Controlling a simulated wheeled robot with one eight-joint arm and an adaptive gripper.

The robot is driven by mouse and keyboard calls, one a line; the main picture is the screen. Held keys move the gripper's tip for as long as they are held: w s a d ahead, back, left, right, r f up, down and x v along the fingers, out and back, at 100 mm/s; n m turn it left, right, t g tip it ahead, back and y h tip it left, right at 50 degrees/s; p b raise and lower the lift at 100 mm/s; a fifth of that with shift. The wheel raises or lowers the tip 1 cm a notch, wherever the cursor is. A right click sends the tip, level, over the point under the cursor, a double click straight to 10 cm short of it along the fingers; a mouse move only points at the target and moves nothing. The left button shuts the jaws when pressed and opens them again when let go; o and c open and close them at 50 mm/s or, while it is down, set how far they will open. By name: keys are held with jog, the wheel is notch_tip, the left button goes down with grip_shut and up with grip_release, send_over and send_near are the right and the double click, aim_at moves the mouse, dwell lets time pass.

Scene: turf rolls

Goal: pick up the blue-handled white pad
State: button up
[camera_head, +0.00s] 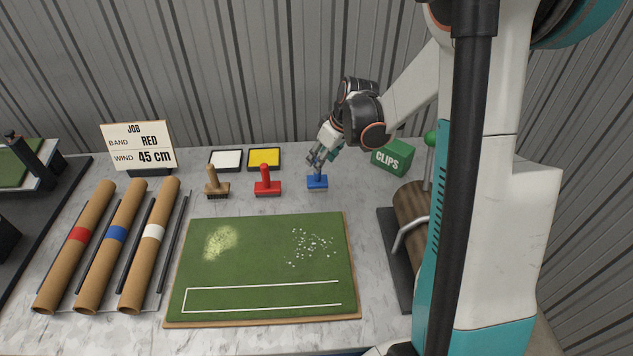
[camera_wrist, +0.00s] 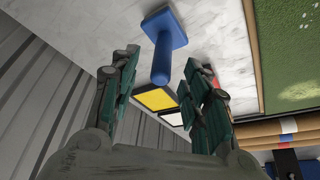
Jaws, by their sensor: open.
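The blue-handled pad (camera_head: 317,182) stands upright on the grey marbled table, in the middle of the head view, right of a red-handled tool. Its blue base shows there; my gripper (camera_head: 318,160) is just above and covers much of its handle. In the wrist view the pad's blue handle (camera_wrist: 162,60) points down the picture from a square blue base, and its end lies between the fingertips of my gripper (camera_wrist: 162,66). The fingers are apart, with gaps at both sides of the handle. No white face of the pad is visible.
A red-handled tool (camera_head: 266,183) and a wooden-handled brush (camera_head: 215,184) stand to the left. Yellow (camera_head: 264,158) and white (camera_head: 226,160) trays lie behind them. A green CLIPS box (camera_head: 393,157) is at right. A turf mat (camera_head: 262,262) lies in front.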

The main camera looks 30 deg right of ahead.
aim_at(313, 177)
jog(key=shift+w+b+x, duration=0.1)
jog(key=shift+b+x, duration=0.55)
jog(key=shift+x, duration=1.1)
jog(key=shift+w+b+x, duration=0.15)
jog(key=shift+b+x, duration=0.45)
jog(key=shift+x, duration=1.2)
jog(key=shift+a+r, duration=0.15)
grip_shut()
